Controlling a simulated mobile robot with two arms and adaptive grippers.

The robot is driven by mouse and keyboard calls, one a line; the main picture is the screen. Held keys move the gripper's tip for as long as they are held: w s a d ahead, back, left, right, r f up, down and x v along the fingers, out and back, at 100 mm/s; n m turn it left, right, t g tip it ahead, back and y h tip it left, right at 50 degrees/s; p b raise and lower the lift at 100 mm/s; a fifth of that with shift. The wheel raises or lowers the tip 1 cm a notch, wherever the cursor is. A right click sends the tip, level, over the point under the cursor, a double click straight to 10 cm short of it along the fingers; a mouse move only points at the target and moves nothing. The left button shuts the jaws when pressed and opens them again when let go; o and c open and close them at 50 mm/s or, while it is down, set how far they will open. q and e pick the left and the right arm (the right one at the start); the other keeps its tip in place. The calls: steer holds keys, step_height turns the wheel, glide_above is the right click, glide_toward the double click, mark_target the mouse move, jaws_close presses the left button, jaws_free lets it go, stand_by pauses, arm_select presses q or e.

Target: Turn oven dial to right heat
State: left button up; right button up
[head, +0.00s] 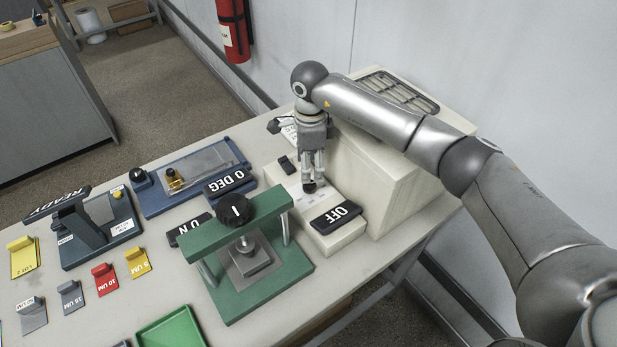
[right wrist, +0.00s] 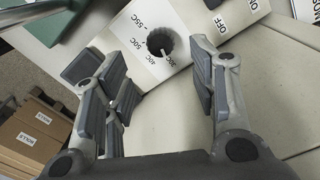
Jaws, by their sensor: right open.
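The oven dial (head: 310,187) is a small black round knob on the sloped front panel of the pale oven (head: 375,190). In the right wrist view the dial (right wrist: 161,40) has heat labels around its left and near side, reading 30C, 40C, 50C and 55C. A pale pointer mark on it faces the near side, around 30C to 40C; the exact setting is hard to tell. My right gripper (head: 312,172) points down just above the dial. In the right wrist view its fingers (right wrist: 160,78) are open and empty, with the dial ahead between them. My left gripper is out of view.
A green press (head: 270,285) with a black knob stands in front. A blue plate fixture (head: 190,205) with a 0 DEG sign lies to the left. Several coloured tabs lie on the bench's left.

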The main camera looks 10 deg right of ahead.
mark_target(309, 187)
step_height(309, 187, down, 6)
steer(key=shift+a+r+p, duration=0.15)
steer(key=shift+r+p, duration=0.05)
steer(key=shift+p, duration=0.6)
steer(key=shift+f, duration=0.5)
steer(key=c, duration=1)
